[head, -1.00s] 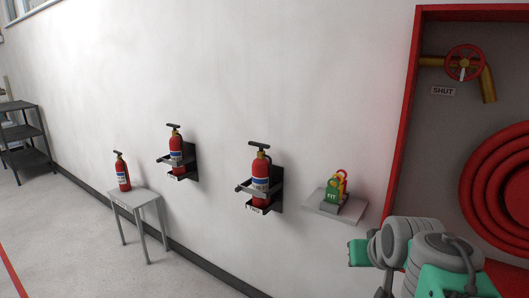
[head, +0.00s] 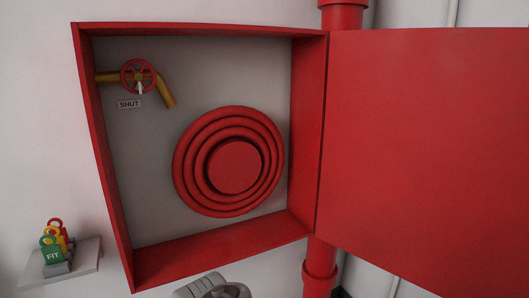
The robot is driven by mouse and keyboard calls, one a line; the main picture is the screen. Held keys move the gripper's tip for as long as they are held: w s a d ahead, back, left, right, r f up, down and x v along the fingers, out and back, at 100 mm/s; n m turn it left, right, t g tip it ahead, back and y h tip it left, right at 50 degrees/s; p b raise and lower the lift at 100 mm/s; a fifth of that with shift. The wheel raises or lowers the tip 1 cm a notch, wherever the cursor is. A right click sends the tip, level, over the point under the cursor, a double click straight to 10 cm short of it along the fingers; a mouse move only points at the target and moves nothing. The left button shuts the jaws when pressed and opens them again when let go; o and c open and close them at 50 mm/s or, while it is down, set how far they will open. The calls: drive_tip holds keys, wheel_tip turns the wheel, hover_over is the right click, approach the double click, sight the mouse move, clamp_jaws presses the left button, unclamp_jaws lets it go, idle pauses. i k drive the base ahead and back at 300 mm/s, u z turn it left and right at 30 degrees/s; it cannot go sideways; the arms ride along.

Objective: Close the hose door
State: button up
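The hose door (head: 425,150) is a large flat red panel on the right of the head view. It stands wide open, joined at the right edge of the red hose cabinet (head: 308,130). Inside the cabinet are a coiled red hose (head: 228,162) and a red valve wheel (head: 138,77) on a yellow pipe, with a label reading SHUT (head: 130,104). A grey part of my arm shows at the bottom edge, below the cabinet. My gripper's fingers are not in view.
A small shelf (head: 85,262) with coloured tags, the green one reading FIT (head: 52,254), juts from the wall at lower left. A red vertical pipe (head: 320,262) runs behind the cabinet and door hinge side.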

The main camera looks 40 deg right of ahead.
sight(424, 174)
drive_tip(key=u, duration=0.05)
drive_tip(key=k, duration=0.85)
drive_tip(key=u, duration=1.5)
drive_tip(key=k, duration=1.5)
drive_tip(key=z, duration=0.85)
drive_tip(key=k, duration=0.45)
drive_tip(key=z, duration=0.5)
